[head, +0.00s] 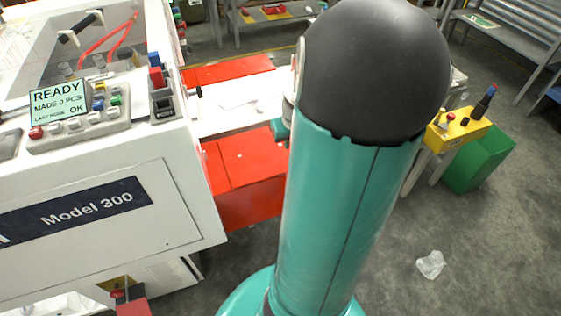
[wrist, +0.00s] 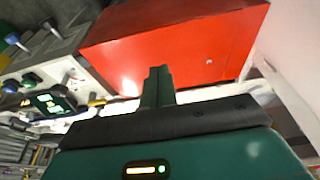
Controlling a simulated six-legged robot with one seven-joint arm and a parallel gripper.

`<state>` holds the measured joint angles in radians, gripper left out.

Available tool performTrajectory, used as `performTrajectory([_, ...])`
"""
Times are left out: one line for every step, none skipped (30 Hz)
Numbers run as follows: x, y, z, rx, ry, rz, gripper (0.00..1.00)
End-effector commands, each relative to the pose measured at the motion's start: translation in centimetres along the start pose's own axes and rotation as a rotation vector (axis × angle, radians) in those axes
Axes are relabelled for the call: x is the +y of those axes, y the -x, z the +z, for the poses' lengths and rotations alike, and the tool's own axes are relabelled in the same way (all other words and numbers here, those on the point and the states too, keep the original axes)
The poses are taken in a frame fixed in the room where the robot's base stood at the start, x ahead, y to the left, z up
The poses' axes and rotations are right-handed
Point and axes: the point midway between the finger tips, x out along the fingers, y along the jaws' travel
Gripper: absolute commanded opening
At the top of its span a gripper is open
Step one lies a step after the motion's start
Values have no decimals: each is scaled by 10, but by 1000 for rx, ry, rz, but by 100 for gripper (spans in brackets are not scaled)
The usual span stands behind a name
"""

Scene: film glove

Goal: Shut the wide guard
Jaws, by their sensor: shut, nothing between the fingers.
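A large red guard-like box (head: 245,175) stands beside the white machine (head: 110,215), in front of a white bed. A second red panel (head: 228,70) lies beyond the bed. I cannot tell for sure which red part is the wide guard, or how far it is open. In the wrist view a broad red face (wrist: 170,50) fills the top, beyond my fingers. My gripper (wrist: 157,75) is shut and empty, its fingertips pointing toward the red face; whether they touch it is unclear.
A control panel (head: 80,112) with a READY screen sits on the machine at left. A yellow button box (head: 458,134) and green bin (head: 480,160) stand at right. A crumpled clear piece (head: 430,264) lies on the otherwise open floor at lower right. Shelving lines the back.

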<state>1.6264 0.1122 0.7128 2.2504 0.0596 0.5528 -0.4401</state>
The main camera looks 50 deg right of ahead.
Motion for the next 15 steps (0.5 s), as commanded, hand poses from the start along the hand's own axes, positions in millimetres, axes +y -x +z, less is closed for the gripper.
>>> performTrajectory([2,0,2,-3,-4,2,0])
performTrajectory([2,0,3,-4,-4,2,0])
performTrajectory([2,-2,4,-5,-5,1,0])
performTrajectory([2,-3,5,-5,-5,1,0])
performTrajectory([2,-6,6,-6,-6,0,0])
performTrajectory([2,-9,6,-5,-5,0,0])
performTrajectory([2,-12,7,-5,-3,0,0])
performTrajectory([2,-16,7,-6,-4,-1,0])
performTrajectory([2,-22,8,-6,-3,-2,0])
performTrajectory([1,-26,8,-5,-3,-3,0])
performTrajectory([1,-31,8,-6,-2,-3,0])
performTrajectory([1,-37,8,-5,-3,-2,0])
performTrajectory([1,-42,8,-6,-3,-3,0])
performTrajectory([1,-47,8,-5,-2,-3,0])
performTrajectory([0,-53,8,-5,-2,-4,0])
